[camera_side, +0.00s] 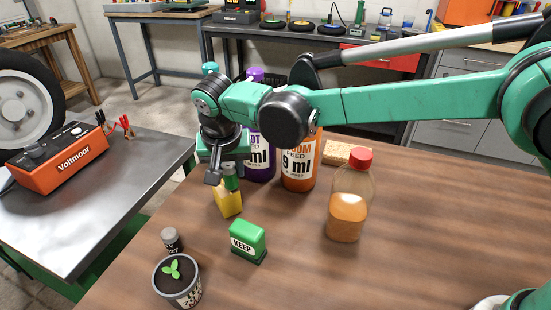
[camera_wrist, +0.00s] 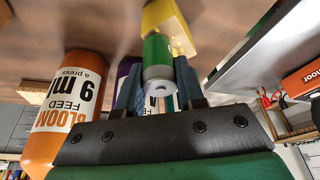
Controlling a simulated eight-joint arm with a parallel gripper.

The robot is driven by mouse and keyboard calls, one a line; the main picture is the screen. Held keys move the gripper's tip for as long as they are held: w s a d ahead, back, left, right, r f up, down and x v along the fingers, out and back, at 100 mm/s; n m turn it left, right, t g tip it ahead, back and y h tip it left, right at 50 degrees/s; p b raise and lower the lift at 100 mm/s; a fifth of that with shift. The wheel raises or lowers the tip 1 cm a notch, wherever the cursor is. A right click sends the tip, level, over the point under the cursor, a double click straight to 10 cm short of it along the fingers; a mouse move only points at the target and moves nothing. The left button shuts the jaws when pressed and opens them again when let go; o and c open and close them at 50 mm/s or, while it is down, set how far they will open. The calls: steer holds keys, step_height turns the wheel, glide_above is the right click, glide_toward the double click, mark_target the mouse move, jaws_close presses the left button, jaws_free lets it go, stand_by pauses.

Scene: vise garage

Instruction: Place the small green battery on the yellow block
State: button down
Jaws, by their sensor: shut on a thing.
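The small green battery (camera_wrist: 158,50), with a grey end, is upright between the two fingers of my gripper (camera_wrist: 158,72). In the side view the battery (camera_side: 231,180) shows just below my gripper (camera_side: 229,172), which is shut on it. The yellow block (camera_side: 228,205) stands on the wooden bench directly under the battery. In the wrist view the yellow block (camera_wrist: 170,22) lies just beyond the battery's far end. The battery's lower end is at the block's top; I cannot tell whether they touch.
A purple bottle (camera_side: 260,158) and an orange bottle (camera_side: 298,168) stand close behind. A red-capped bottle (camera_side: 348,208) and a sponge (camera_side: 346,153) are to the right. A green KEEP stamp (camera_side: 248,242), a small dark canister (camera_side: 171,240) and a potted plant (camera_side: 178,283) are in front.

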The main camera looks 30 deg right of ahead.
steer(key=shift+w+a, duration=0.45)
steer(key=shift+w, duration=0.35)
steer(key=shift+f, duration=0.3)
steer(key=shift+f, duration=0.1)
steer(key=c, duration=0.5)
jaws_free()
steer(key=shift+c, duration=0.2)
